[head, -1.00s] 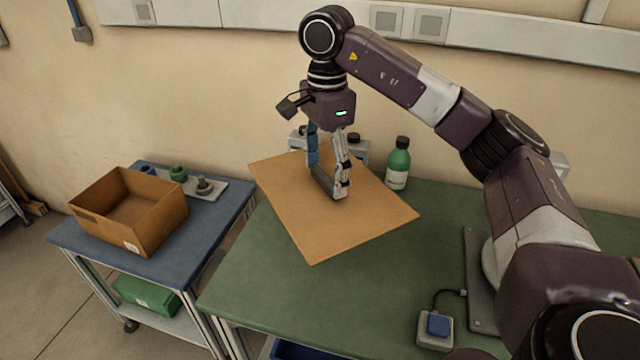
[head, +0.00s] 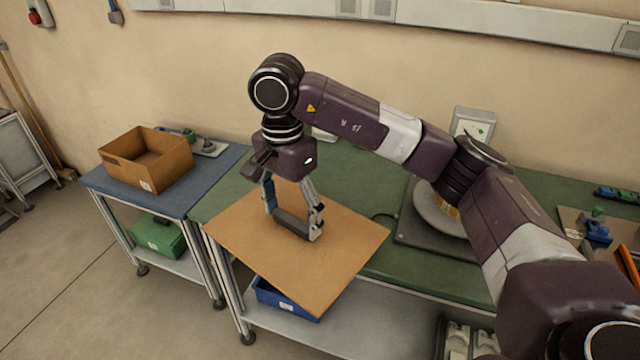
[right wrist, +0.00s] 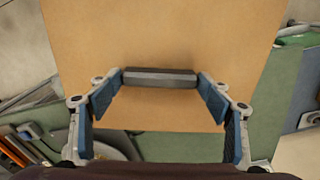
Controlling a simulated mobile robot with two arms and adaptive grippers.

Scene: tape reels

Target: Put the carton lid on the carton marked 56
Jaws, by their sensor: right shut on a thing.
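The carton lid (head: 345,255) is a flat brown board with a dark bar handle; it also shows in the right wrist view (right wrist: 160,35). My right gripper (head: 293,223) is shut on the handle, with a finger at each end of the bar (right wrist: 160,77). The lid is held over the front left part of the green bench and sticks out past its front edge. An open, empty-looking brown carton (head: 125,171) stands on the blue-topped cart at the left. It has a small white label, too small to read. My left gripper is not in view.
The blue-topped cart (head: 185,205) stands left of the green bench (head: 365,180); small parts on a grey plate (head: 210,147) lie behind the carton. A green box (head: 158,237) is on the cart's lower shelf, a blue bin (head: 285,300) below the bench. A round grey turntable (head: 440,212) is behind my arm.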

